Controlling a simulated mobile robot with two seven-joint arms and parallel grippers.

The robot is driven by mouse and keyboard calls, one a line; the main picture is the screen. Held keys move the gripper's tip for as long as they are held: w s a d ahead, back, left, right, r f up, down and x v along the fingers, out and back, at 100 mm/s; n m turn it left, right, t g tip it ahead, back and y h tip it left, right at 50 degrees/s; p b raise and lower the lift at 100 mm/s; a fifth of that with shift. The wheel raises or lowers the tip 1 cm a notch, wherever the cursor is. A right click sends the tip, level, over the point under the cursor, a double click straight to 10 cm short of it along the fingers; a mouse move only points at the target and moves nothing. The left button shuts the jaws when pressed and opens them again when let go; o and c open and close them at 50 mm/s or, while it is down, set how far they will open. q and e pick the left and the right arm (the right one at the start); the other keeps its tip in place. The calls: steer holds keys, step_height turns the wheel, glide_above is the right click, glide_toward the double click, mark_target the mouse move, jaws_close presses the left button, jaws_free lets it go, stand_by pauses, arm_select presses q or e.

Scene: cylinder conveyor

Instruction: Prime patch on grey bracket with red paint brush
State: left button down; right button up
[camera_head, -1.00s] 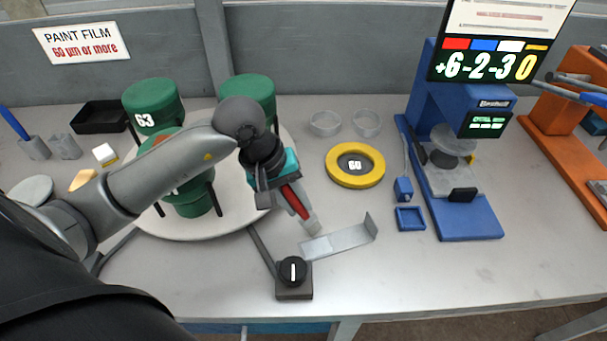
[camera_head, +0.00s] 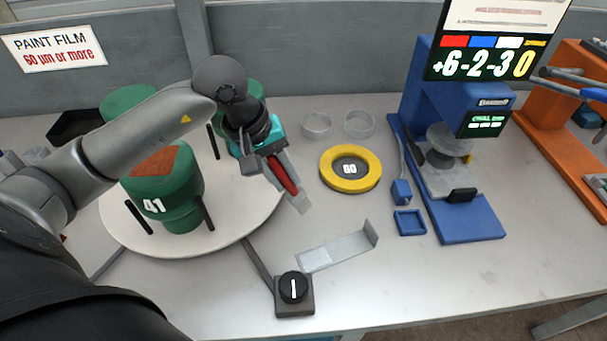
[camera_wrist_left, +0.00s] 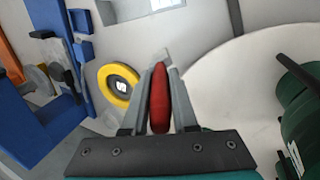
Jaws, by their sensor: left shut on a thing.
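The grey bracket (camera_head: 340,248) lies on the table, a flat strip with an upturned right end; a paler patch (camera_head: 316,259) shows at its left end. My left gripper (camera_head: 274,166) is shut on the red paint brush (camera_head: 284,176). The brush points down and to the right, its pale tip (camera_head: 300,204) apart from the bracket and appearing beyond its left end. In the left wrist view the brush's red handle (camera_wrist_left: 160,98) sits between the two fingers. Part of the bracket (camera_wrist_left: 107,12) shows at that view's top edge. My right gripper is not in view.
A white turntable (camera_head: 245,218) with green pots, one marked 41 (camera_head: 180,198), stands left of the brush. A black knob (camera_head: 293,287) is in front. A yellow ring (camera_head: 350,184), clear dishes (camera_head: 317,124) and a blue test stand (camera_head: 470,215) stand to the right.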

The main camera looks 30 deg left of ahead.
arm_select(q)
steer(key=shift+r, duration=0.6)
steer(key=shift+w+a+r+p, duration=0.1)
steer(key=shift+w+r+p, duration=0.05)
steer(key=shift+r+p, duration=0.2)
step_height(320, 180, up, 2)
steer(key=shift+r+p, duration=0.1)
steer(key=shift+p, duration=0.4)
steer(key=shift+r, duration=0.4)
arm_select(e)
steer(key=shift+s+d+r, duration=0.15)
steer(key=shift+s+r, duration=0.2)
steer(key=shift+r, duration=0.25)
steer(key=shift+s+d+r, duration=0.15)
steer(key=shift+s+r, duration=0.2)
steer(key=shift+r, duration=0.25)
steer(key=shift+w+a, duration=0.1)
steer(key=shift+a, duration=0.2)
